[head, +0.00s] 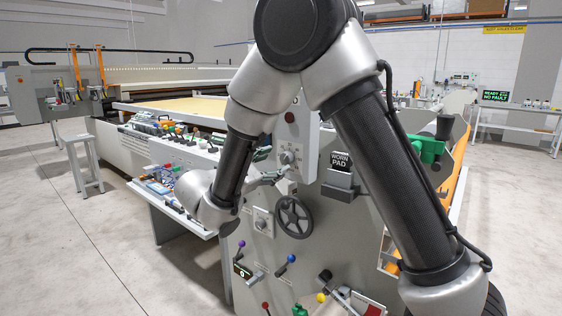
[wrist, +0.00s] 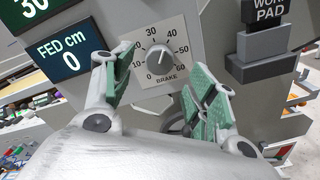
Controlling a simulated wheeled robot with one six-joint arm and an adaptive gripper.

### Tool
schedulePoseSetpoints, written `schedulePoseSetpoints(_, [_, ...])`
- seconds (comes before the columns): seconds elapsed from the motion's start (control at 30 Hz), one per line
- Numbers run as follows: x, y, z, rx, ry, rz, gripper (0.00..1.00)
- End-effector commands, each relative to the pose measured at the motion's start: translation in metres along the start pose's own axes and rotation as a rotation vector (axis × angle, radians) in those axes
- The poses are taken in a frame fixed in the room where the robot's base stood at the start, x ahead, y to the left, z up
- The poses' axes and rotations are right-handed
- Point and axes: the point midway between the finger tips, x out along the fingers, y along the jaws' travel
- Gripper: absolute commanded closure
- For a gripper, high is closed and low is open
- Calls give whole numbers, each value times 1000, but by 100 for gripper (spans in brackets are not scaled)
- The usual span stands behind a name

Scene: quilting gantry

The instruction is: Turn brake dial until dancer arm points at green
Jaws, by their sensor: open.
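The brake dial (wrist: 160,58) is a grey knob on a white plate marked BRAKE, with a scale from 0 to 60. Its exact setting is too small to read. It also shows in the head view as a small plate with a knob (head: 288,157) on the grey machine panel. My gripper (wrist: 157,64) is open, its green-padded fingers spread either side of the dial in the wrist view. The fingers do not visibly grip the knob. In the head view my gripper (head: 274,178) is just below and left of the dial. I cannot make out the dancer arm or its green mark.
A display reading FED cm 0 (wrist: 62,58) is left of the dial. A WORN PAD holder (head: 341,168) sticks out to the right. A black handwheel (head: 293,217) and several coloured-knob levers sit lower on the panel. Open floor (head: 75,250) lies left.

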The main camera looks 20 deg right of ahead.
Motion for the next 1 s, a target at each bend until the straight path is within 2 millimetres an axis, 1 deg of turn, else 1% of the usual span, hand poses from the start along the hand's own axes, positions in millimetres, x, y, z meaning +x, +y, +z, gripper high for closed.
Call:
schedulePoseSetpoints(0.03, [-14,1,-1,0,2,5,42])
schedulePoseSetpoints(0.1, [-29,1,-1,0,3,4,42])
schedulePoseSetpoints(0.2, [-46,0,-1,-1,1,3,42])
schedulePoseSetpoints(0.3, [-58,0,-1,-1,1,1,42])
schedulePoseSetpoints(0.47, [-65,0,0,0,-1,0,42])
schedulePoseSetpoints(0.73, [-65,0,0,-3,-1,-1,42])
schedulePoseSetpoints(0.8, [-65,-2,-5,-14,20,-8,42])
schedulePoseSetpoints(0.87, [-63,-12,-12,-27,46,-47,42])
schedulePoseSetpoints(0.97, [-58,-42,-23,-61,93,-147,42])
schedulePoseSetpoints(1.0, [-57,-58,-27,-74,115,-198,42])
